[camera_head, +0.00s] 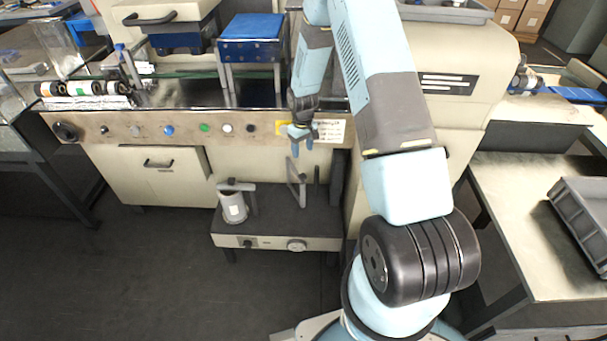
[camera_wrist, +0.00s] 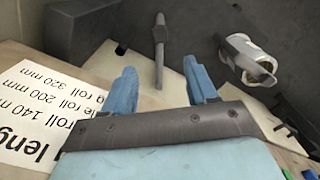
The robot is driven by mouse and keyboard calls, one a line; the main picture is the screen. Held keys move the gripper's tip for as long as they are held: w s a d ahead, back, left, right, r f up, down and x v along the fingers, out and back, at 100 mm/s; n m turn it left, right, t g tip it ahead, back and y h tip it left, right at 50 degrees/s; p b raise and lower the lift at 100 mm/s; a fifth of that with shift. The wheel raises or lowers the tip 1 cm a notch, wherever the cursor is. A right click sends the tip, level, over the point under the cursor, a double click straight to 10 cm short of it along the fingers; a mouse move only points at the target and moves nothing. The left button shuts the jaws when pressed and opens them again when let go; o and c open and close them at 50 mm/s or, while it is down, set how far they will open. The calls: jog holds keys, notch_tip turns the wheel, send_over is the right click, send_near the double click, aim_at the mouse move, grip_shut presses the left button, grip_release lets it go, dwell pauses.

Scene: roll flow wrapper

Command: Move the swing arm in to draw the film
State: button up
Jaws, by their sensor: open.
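My gripper (camera_head: 301,141) is open and empty, its two blue fingers pointing down in front of the wrapper's panel edge. It also shows in the wrist view (camera_wrist: 160,88), with clear space between the fingers. Below it, a thin grey upright arm (camera_head: 297,183) stands on the low roll stand (camera_head: 280,225); it looks like the swing arm. In the wrist view this grey bar (camera_wrist: 159,45) lies beyond the fingers, apart from them. The white film roll (camera_head: 233,208) sits at the stand's left under a grey bracket. The roll also shows at upper right in the wrist view (camera_wrist: 247,66).
The control panel (camera_head: 190,128) with coloured buttons runs behind the stand. A yellow-edged roll-length label (camera_head: 325,130) is close to my gripper. A blue guard box (camera_head: 251,38) stands above. A grey crate (camera_head: 585,215) lies on the right table. The floor left of the stand is clear.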

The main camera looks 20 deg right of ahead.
aim_at(302, 176)
notch_tip(302, 176, down, 14)
jog(key=shift+r, duration=0.15)
dwell(0.5)
